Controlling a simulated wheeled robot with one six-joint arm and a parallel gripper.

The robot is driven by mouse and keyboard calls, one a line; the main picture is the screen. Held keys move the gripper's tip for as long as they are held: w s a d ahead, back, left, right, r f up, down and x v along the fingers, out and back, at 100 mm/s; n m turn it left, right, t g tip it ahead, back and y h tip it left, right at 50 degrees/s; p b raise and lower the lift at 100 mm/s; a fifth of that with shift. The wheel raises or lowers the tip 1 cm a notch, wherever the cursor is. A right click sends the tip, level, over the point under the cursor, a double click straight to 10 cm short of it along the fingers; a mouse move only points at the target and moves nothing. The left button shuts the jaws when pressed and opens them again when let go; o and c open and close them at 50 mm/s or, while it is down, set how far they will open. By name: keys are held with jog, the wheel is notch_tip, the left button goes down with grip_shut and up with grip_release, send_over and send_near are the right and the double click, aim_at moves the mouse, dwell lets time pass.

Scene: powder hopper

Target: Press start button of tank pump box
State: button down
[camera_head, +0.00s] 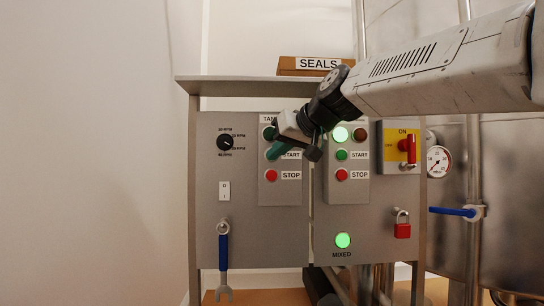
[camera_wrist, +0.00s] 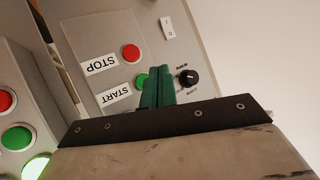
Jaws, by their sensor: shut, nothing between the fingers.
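The tank pump box (camera_head: 268,194) is the left grey panel, its top label partly hidden and reading "TAN". It has a red STOP button (camera_head: 272,175) and a START label (camera_head: 291,155). The green start button is hidden behind my gripper (camera_head: 273,152) in the head view. In the wrist view, the green start button (camera_wrist: 140,80) shows partly, beside and behind the green fingers of my gripper (camera_wrist: 158,69). The fingers are shut together and empty. They point at the panel close to the button; I cannot tell whether they touch it. The red STOP button also shows in the wrist view (camera_wrist: 131,53).
A second box (camera_head: 357,190) on the right has a lit green lamp (camera_head: 341,134), a green START button (camera_head: 341,155) and a red STOP button (camera_head: 341,175). A black dial (camera_head: 225,142), white switch (camera_head: 224,191) and hanging wrench (camera_head: 223,260) are left. A red switch (camera_head: 406,147) is right.

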jog(key=shift+w, duration=1.85)
jog(key=shift+w, duration=0.1)
dwell(0.5)
jog(key=shift+w, duration=0.3)
jog(key=shift+w, duration=0.4)
dwell(0.6)
jog(key=shift+s, duration=0.8)
jog(key=s, duration=0.5)
dwell(0.4)
